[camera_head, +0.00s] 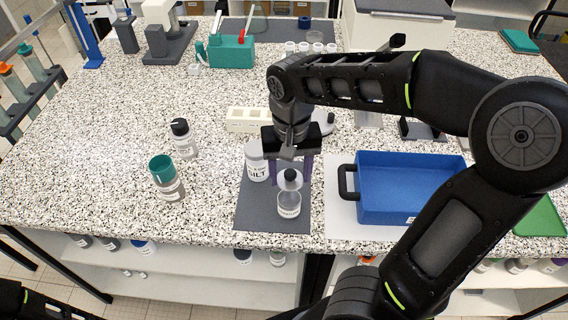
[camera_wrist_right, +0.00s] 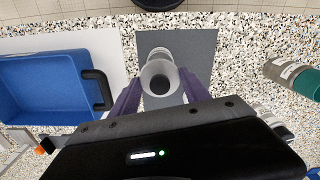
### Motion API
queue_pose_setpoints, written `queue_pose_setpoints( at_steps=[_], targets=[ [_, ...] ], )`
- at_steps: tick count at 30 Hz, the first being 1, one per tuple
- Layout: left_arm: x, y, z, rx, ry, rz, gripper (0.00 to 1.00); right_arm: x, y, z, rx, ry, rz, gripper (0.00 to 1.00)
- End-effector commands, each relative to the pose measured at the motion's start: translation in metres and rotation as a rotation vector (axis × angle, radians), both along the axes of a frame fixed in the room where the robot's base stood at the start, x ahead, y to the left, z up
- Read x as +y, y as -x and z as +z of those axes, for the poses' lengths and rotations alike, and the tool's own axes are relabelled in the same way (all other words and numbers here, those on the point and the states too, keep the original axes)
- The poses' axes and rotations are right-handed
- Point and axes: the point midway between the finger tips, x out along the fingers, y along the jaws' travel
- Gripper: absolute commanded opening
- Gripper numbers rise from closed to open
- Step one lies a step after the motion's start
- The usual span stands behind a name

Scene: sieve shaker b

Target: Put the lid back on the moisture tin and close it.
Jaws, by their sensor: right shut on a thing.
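The moisture tin (camera_head: 289,208) is a small pale labelled container standing on a dark grey mat (camera_head: 258,215); in the wrist view part of it (camera_wrist_right: 158,53) shows beyond the lid. The lid (camera_head: 282,183) is a pale disc with a dark knob. It appears directly over the tin's top, and I cannot tell whether the two touch. My right gripper (camera_head: 291,170) has purple fingers and is shut on the lid; in the right wrist view the lid (camera_wrist_right: 152,72) sits between the fingers. My left gripper is not in view.
A white bottle marked MLT (camera_head: 256,165) stands close left of the gripper. A blue tray (camera_head: 410,185) with a dark handle is to the right. A teal-capped bottle (camera_head: 166,180) and a black-capped bottle (camera_head: 182,140) stand left, with free counter around them.

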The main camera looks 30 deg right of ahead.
Motion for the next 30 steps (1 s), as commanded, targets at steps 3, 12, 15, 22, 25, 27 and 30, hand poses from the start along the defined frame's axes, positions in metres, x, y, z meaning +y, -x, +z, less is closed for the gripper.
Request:
queue_pose_setpoints(
  at_steps=[3, 12, 15, 22, 25, 27, 30],
  targets=[
    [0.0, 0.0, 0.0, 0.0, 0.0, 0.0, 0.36, 0.0, 0.0, 0.0, 0.0, 0.0, 0.0, 0.17],
    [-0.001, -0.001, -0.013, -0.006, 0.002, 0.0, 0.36, 0.0, 0.0, -0.015, 0.0, 0.0, 0.001, 0.17],
    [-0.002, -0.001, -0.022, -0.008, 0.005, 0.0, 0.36, 0.0, 0.0, -0.025, 0.0, 0.0, 0.001, 0.17],
    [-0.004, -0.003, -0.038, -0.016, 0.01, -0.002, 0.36, 0.0, 0.0, -0.047, 0.001, 0.0, -0.001, 0.17],
    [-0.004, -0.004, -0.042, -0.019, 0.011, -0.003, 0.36, 0.0, 0.0, -0.053, 0.0, 0.0, 0.0, 0.17],
    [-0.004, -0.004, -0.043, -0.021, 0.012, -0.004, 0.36, 0.0, 0.0, -0.055, -0.001, 0.0, 0.0, 0.17],
    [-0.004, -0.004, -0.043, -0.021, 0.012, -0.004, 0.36, 0.0, 0.0, -0.056, -0.001, 0.0, 0.0, 0.17]
  ],
)
